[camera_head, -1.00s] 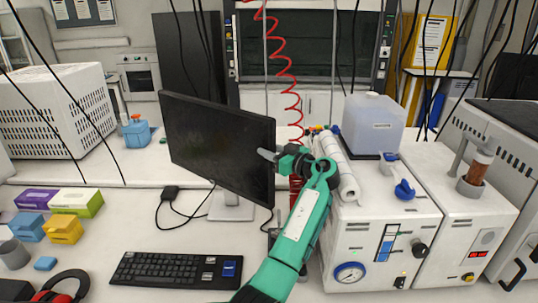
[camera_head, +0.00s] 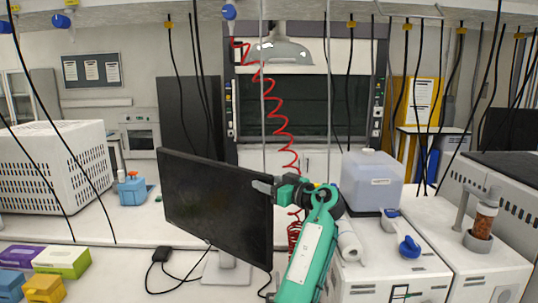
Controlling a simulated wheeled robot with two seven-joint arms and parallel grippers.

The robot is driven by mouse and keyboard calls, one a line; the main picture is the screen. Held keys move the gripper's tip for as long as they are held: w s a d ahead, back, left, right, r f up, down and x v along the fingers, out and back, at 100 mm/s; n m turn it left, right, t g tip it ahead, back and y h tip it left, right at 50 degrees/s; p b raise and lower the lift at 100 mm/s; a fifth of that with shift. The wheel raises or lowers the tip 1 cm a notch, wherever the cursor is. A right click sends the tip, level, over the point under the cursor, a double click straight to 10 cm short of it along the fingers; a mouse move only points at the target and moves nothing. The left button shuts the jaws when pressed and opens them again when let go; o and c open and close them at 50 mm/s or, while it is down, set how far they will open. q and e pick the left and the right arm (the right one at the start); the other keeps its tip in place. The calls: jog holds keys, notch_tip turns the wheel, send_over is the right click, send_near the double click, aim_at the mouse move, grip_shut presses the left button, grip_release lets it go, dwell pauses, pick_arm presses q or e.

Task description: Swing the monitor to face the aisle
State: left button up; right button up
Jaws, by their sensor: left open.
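My left arm is green and comes up from the bottom. My left gripper (camera_head: 264,186) is open at the monitor's upper right edge. Whether its fingers touch the monitor, I cannot tell. My right gripper is not in view.
Right of my arm stand a white reactor unit (camera_head: 400,275), a translucent jug (camera_head: 373,182) and a brown-filled column (camera_head: 484,218). Hanging cables and a red coiled hose (camera_head: 280,122) cross the space.

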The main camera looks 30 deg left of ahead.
pick_arm(q)
notch_tip(320, 180, up, 12)
jog(key=b, duration=0.3)
jog(key=shift+c, duration=0.4)
